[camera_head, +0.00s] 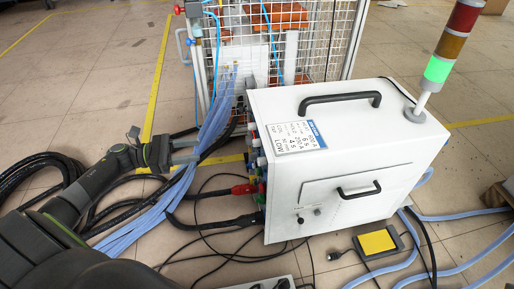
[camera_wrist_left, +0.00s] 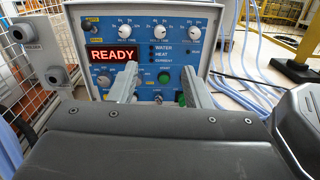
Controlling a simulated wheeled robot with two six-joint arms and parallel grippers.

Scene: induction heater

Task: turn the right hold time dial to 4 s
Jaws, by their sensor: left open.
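The white induction heater box (camera_head: 345,145) stands on the floor, its control panel facing left in the head view and seen nearly edge-on. In the left wrist view the blue panel (camera_wrist_left: 178,52) faces me. The hold time dial (camera_wrist_left: 160,32) is a white round knob in its upper row, right of another white dial (camera_wrist_left: 124,31). Its exact setting is too small to read. My left gripper (camera_head: 193,151) is open and empty, in front of the panel and apart from it. In the wrist view its fingers (camera_wrist_left: 160,84) spread below the dials. My right gripper is out of view.
A red READY display (camera_wrist_left: 114,54) and a green button (camera_wrist_left: 182,99) are on the panel. Blue hoses (camera_head: 215,120) and black cables pass beside my left gripper. A wire cage (camera_head: 290,45) stands behind. A yellow pedal (camera_head: 376,242) lies on the floor.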

